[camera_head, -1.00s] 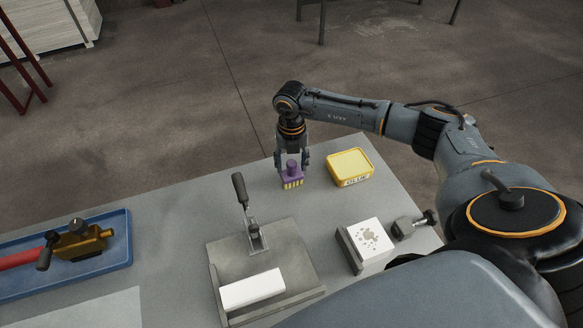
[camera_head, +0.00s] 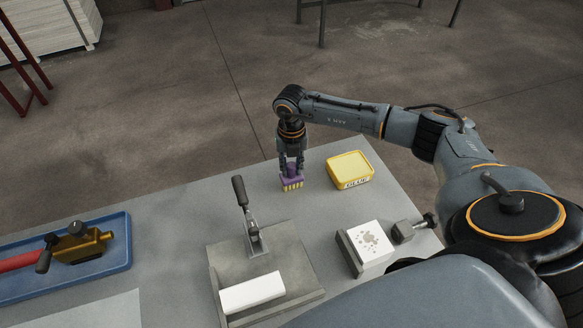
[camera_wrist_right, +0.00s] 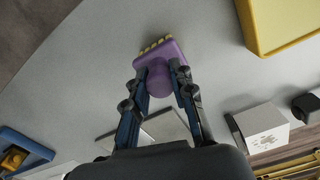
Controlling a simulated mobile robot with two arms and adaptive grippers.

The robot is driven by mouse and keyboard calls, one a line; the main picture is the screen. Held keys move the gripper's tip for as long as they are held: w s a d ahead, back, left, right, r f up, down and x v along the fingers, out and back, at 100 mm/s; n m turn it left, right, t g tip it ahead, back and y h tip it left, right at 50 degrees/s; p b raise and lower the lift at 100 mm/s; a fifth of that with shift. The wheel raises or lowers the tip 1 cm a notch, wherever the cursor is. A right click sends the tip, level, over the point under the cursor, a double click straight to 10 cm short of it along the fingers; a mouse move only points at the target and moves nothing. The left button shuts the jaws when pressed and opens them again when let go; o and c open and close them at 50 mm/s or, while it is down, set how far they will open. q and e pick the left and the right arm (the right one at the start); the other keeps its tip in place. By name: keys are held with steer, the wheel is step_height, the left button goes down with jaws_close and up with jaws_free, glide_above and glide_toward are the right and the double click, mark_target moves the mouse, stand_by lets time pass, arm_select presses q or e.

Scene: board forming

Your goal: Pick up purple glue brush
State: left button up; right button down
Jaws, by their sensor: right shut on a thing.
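The purple glue brush (camera_head: 291,182) has yellow bristles that point down at the table near its far edge. My right gripper (camera_head: 291,166) is above it, with its fingers closed on the purple handle. In the right wrist view the brush (camera_wrist_right: 160,58) shows its purple body and yellow bristles, and the fingertips of my right gripper (camera_wrist_right: 158,72) press on both sides of its round handle. Whether the bristles touch the table, I cannot tell. My left gripper is not in view.
A yellow glue box (camera_head: 350,170) stands just right of the brush. A clamp fixture (camera_head: 300,262) with a white block (camera_head: 252,291) is nearer. A vise with a white block (camera_head: 370,243) is at right. A blue tray (camera_head: 112,270) with tools lies at left.

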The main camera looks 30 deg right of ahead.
steer(key=shift+r, duration=0.3)
step_height(320, 180, up, 2)
steer(key=shift+r+b, duration=0.25)
steer(key=shift+b, duration=0.65)
steer(key=s+a+r+b, duration=0.3)
steer(key=s+a+r, duration=0.3)
steer(key=s+r, duration=0.3)
steer(key=s, duration=0.3)
steer(key=shift+s+a+r+b, duration=0.2)
steer(key=shift+a+r+b, duration=0.1)
steer(key=shift+r+b, duration=0.1)
steer(key=c, duration=1.8)
jaws_free()
jaws_close()
